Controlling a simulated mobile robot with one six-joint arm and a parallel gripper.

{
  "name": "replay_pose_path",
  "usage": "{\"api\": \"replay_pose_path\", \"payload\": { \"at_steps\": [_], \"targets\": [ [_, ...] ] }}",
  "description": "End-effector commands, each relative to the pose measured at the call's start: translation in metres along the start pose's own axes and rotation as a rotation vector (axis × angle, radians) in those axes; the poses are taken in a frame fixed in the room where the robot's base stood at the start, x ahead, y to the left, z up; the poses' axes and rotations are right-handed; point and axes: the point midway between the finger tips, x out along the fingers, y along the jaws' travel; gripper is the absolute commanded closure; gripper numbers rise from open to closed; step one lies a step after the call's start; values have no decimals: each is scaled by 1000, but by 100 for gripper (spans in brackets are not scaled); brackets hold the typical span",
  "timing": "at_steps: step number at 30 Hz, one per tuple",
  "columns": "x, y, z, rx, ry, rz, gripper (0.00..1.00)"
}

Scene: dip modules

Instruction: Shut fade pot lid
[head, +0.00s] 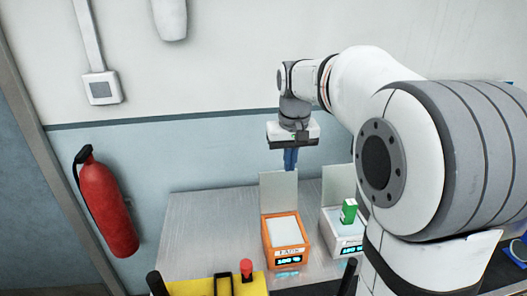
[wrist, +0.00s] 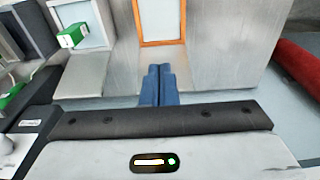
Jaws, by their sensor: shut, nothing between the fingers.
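The orange pot (head: 285,262) stands on the metal table; its front label looks like "FADE", but it is small. Its grey lid (head: 279,191) stands upright at the back edge, open. In the wrist view the orange rim (wrist: 161,43) is at top centre, with the lid (wrist: 190,70) below it. My gripper (head: 290,168) is shut and empty, its blue fingers pointing down, just above and behind the lid's top edge. The fingers also show in the wrist view (wrist: 159,70), overlapping the lid; I cannot tell whether they touch it.
A white pot (head: 345,243) with an open lid (head: 338,183) and a green block (head: 349,211) stands close on the right. A yellow box with a red button (head: 246,267) is in front. A red extinguisher (head: 106,206) hangs at left. The table's left part (head: 212,230) is clear.

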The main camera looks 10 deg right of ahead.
Motion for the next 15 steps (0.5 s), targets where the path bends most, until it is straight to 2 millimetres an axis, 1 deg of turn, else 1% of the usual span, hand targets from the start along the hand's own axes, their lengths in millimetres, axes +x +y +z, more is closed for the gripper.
{"api": "replay_pose_path", "payload": {
  "at_steps": [1, 6, 11, 12, 15],
  "targets": [
    [-1, 1, -22, 0, -17, 0, 100],
    [5, 5, -83, 1, -67, 0, 100],
    [21, 9, -134, 1, -114, -1, 100],
    [26, 10, -146, 1, -126, -1, 100],
    [41, 12, -171, 1, -153, -2, 100]
  ]
}}
